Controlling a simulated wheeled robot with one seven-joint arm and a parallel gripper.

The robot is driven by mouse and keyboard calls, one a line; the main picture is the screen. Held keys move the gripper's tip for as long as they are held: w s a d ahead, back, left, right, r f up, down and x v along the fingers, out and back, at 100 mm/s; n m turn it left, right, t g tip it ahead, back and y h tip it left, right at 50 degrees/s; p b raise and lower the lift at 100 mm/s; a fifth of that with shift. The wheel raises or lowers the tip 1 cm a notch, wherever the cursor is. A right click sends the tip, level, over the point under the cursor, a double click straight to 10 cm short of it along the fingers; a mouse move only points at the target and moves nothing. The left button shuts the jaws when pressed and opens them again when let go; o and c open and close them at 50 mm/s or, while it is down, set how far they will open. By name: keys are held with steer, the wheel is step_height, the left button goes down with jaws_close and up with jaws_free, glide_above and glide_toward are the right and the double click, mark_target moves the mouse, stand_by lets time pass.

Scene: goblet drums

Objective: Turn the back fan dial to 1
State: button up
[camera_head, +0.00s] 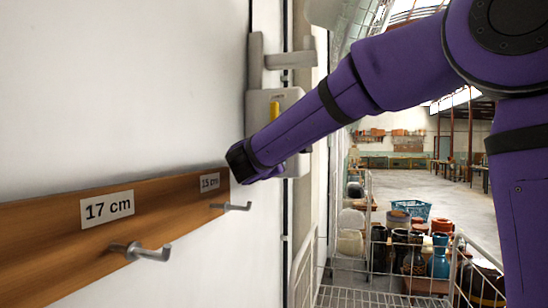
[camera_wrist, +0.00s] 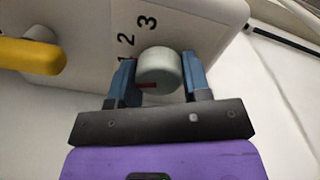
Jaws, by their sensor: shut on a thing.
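The fan dial (camera_wrist: 158,68) is a round, light grey knob with a red mark on its near edge, in the middle of the wrist view. It sits on a pale control box (camera_wrist: 205,25) that also shows on the wall in the head view (camera_head: 261,103). The figures 2 and 3 are printed beyond the dial; a reddish mark beside the left finger is partly covered. My gripper (camera_wrist: 160,78) has its two blue fingers on either side of the dial and is shut on it. In the head view the dial is hidden behind my arm's end.
A yellow lever (camera_wrist: 30,57) sticks out of the box left of the dial. A wooden rail (camera_head: 60,235) with metal hooks (camera_head: 143,252) runs along the wall. Wire racks (camera_head: 370,298), pots (camera_head: 438,258) and a blue basket (camera_head: 411,209) stand at the right.

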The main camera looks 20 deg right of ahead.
stand_by(0.5)
steer(key=o, duration=0.9)
steer(key=v, duration=1)
steer(key=shift+s+a+f, duration=0.1)
steer(key=shift+s+a, duration=0.15)
steer(key=shift+s, duration=0.05)
